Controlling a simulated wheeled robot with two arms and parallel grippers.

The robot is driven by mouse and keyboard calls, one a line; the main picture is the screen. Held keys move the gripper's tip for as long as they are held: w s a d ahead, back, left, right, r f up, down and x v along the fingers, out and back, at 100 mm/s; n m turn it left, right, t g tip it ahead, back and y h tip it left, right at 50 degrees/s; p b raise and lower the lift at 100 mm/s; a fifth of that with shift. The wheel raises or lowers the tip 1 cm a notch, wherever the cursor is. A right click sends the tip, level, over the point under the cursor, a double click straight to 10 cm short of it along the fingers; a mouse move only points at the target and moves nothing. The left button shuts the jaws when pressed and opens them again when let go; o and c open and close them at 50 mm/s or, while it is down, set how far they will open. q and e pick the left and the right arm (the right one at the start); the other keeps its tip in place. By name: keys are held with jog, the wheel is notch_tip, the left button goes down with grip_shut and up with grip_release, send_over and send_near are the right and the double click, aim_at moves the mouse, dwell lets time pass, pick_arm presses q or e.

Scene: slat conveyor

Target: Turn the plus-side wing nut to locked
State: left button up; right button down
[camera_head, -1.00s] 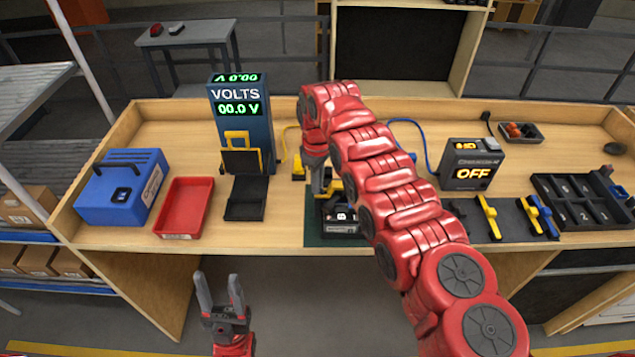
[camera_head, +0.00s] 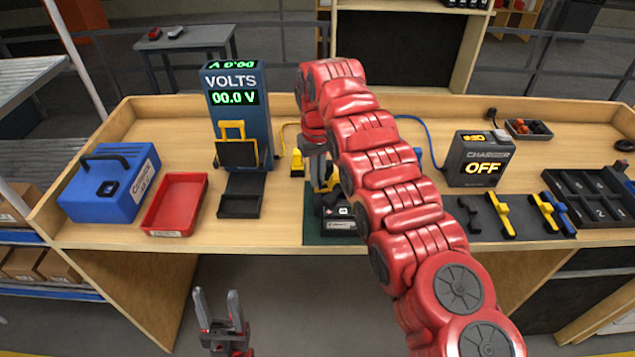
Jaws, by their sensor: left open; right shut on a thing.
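A black battery unit (camera_head: 340,226) sits on a dark green mat (camera_head: 318,240) at the middle of the bench's front. My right gripper (camera_head: 322,184) points down over the unit's upper left part. It is shut on a small yellow piece there, which looks like the wing nut; the fingers and my red arm hide most of it. I cannot read which side is plus or how far the nut is turned. My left gripper (camera_head: 219,308) is open and empty, below and in front of the bench edge.
The volts meter (camera_head: 236,120) reads 00.0 V; the charger (camera_head: 478,160) reads OFF. A red tray (camera_head: 175,204) and blue case (camera_head: 108,184) stand left. Yellow-handled tools (camera_head: 502,214) and a compartment tray (camera_head: 590,199) lie right. My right arm covers the middle right.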

jog(key=shift+m+b, duration=0.3)
jog(key=shift+m, duration=2)
jog(key=c, duration=1)
grip_release()
